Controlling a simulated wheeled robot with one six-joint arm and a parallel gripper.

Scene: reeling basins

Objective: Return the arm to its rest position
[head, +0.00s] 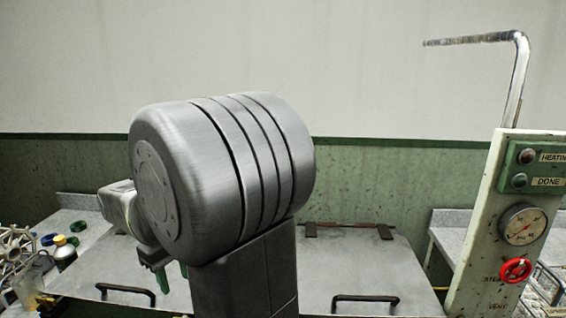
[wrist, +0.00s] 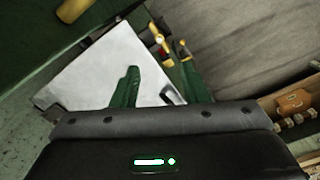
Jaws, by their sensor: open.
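My arm fills the middle of the head view, its big grey joint in front of the basins. A pale flat panel (wrist: 95,72) lies beyond the fingers. How far the fingertips are from the lid I cannot tell.
Black handles (head: 366,299) stand on the lid's front. At right is a post with a gauge (head: 522,225), a red valve wheel (head: 515,270) and a bent pipe (head: 520,75). At left are a yellow-capped bottle (head: 64,254) and a pale spoked reel (head: 15,245). The space above the lid's right part is clear.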

